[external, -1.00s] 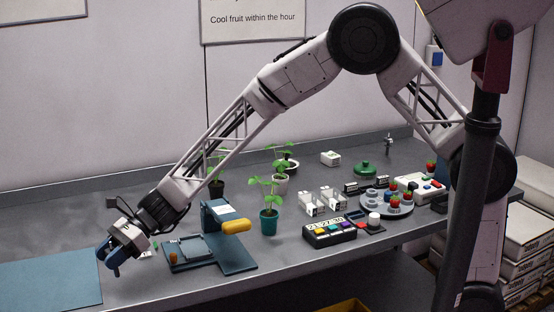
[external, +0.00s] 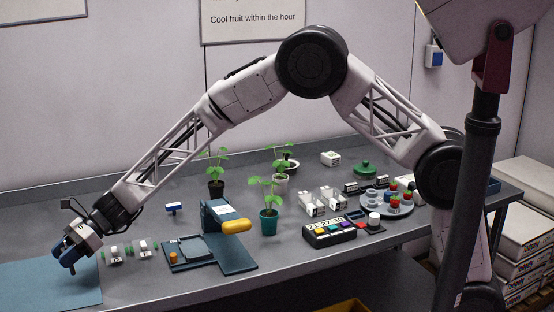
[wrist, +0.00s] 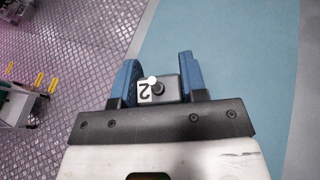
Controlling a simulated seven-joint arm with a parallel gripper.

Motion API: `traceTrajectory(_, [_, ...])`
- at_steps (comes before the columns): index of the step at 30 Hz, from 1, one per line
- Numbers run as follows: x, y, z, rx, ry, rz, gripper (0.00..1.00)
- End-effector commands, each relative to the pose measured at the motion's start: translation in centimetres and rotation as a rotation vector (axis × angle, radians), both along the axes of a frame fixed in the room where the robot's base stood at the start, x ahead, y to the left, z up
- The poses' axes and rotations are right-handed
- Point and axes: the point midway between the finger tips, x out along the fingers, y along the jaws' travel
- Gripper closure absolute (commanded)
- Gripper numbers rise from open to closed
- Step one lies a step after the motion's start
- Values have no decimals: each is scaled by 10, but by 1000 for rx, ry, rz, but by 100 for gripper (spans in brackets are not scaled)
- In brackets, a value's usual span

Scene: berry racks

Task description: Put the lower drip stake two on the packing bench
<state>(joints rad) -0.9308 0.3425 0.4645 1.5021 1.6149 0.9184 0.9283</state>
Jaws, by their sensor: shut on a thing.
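My gripper (wrist: 158,78) has its blue fingers shut on a small grey block with a white label reading 2, the drip stake (wrist: 170,90). In the external view my gripper (external: 70,264) points down at the far left, over the teal mat (external: 35,288) on the grey bench (external: 200,292). The stake is hidden by the fingers there. The teal mat also shows beneath the fingers in the wrist view (wrist: 235,60). I cannot tell whether the stake touches the mat.
Two small white pieces with green bits (external: 116,254) lie just right of the gripper. A blue stand with a yellow handle (external: 235,226) and potted plants (external: 268,222) stand further right. Most of the mat is clear. The wrist view shows patterned floor (wrist: 70,45) beyond the bench edge.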

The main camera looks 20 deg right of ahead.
Motion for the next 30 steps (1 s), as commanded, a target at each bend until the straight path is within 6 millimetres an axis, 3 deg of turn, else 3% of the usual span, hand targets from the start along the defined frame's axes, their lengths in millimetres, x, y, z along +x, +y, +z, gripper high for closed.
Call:
traceTrajectory(17, [4, 8, -3, 0, 0, 0, 83])
traceTrajectory(30, [4, 8, -36, 0, 1, 0, 83])
